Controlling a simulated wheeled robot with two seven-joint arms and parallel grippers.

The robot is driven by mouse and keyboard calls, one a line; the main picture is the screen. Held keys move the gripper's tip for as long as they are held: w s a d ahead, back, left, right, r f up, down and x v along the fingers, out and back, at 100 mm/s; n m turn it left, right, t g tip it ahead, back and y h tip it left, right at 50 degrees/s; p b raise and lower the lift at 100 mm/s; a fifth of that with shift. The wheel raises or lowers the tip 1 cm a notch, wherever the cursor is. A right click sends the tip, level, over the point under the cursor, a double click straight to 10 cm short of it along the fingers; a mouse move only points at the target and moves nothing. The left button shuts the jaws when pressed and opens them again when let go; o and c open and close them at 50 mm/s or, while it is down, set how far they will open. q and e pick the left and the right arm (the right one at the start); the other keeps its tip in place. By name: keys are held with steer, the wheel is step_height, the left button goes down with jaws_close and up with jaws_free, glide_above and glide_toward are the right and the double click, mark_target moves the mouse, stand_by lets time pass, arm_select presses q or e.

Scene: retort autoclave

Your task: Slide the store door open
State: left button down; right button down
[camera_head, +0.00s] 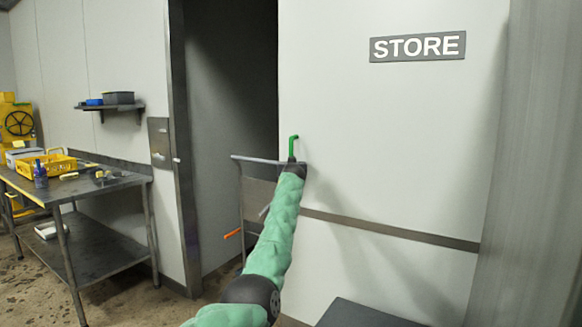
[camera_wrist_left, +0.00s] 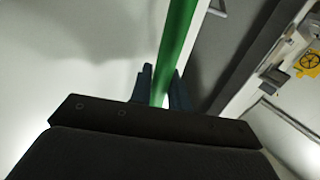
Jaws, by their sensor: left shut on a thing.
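The store door (camera_head: 390,130) is a large white sliding panel with a dark horizontal strip and a grey STORE sign (camera_head: 418,46). Its left edge stands clear of the dark door frame (camera_head: 180,150), leaving a gap with a dark interior. A green upright handle (camera_head: 293,142) is near that edge. My left gripper (camera_head: 292,161) is shut on the handle. In the left wrist view the green handle (camera_wrist_left: 178,45) runs between the two dark fingers; its lower part is hidden by the gripper. My right gripper is not in view.
In the gap stands a cart with a grey push bar (camera_head: 255,160), partly behind my arm. A steel table (camera_head: 100,185) with a yellow crate (camera_head: 48,165) is at left, below a wall shelf (camera_head: 110,106). A grey upright surface (camera_head: 535,150) borders the right.

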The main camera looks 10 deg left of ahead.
arm_select(q)
steer(key=shift+d+r, duration=0.1)
steer(key=shift+r, duration=0.1)
steer(key=c, duration=1.5)
jaws_free()
steer(key=shift+c, duration=0.2)
steer(key=shift+o, duration=0.8)
steer(key=shift+d+f, duration=0.1)
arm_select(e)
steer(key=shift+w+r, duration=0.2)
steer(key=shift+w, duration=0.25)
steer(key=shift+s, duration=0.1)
